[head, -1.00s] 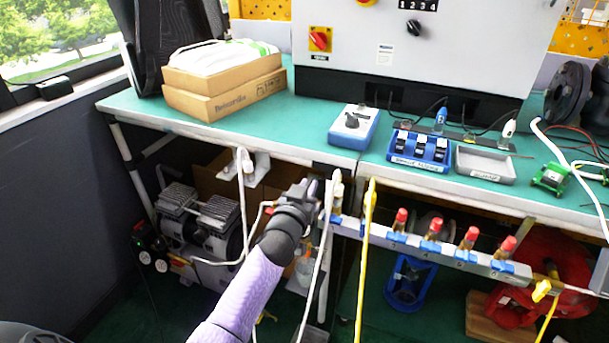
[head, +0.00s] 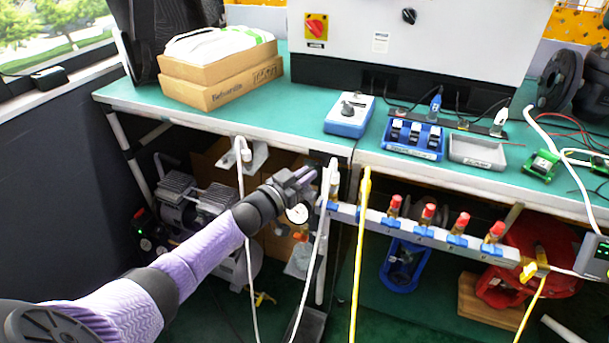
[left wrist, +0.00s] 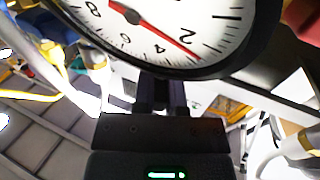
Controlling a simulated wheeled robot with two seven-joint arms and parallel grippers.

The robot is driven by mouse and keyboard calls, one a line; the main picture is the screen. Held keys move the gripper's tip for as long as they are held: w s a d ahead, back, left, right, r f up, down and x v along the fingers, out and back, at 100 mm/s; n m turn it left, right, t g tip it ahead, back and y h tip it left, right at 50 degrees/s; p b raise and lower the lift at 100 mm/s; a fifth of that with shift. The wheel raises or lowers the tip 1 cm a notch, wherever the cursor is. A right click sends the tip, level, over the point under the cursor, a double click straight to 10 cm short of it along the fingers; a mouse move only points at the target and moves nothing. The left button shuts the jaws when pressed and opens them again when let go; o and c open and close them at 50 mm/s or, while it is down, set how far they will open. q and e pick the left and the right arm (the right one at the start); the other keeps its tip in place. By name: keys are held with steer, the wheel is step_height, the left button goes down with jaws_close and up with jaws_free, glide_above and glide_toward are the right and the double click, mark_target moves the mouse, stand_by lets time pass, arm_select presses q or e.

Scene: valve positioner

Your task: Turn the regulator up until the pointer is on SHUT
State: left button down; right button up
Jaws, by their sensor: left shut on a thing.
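My left gripper (head: 296,178) is at the front edge of the bench, at the regulator with a round white gauge (head: 298,213). The gripper is shut on the regulator; the gripped part is mostly hidden. In the left wrist view the dark fingers (left wrist: 163,95) reach up under the gauge (left wrist: 150,30), which fills the top of the picture. Its red needle points close to the numeral 2. A grey box with a small display (head: 594,256) is at the right edge of the head view. I cannot make out a SHUT mark or its pointer. My right gripper is not in view.
A manifold bar (head: 440,240) with several red-capped valves runs right of the gripper. A white hose (head: 318,260) and a yellow hose (head: 359,260) hang close by. A compressor (head: 190,205) stands under the bench. A blue box with a knob (head: 349,114) sits on top.

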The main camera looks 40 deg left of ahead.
arm_select(q)
steer(key=c, duration=0.7)
jaws_free()
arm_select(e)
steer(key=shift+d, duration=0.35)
arm_select(q)
steer(key=shift+s+r+p, duration=0.1)
steer(key=shift+s+p, duration=0.1)
steer(key=shift+p, duration=0.1)
steer(key=s+p, duration=0.1)
steer(key=s, duration=0.2)
steer(key=s+p, duration=0.2)
steer(key=s, duration=0.1)
steer(key=s+a+p, duration=0.1)
steer(key=s, duration=0.2)
steer(key=shift+s+a, duration=0.1)
steer(key=shift+s, duration=0.05)
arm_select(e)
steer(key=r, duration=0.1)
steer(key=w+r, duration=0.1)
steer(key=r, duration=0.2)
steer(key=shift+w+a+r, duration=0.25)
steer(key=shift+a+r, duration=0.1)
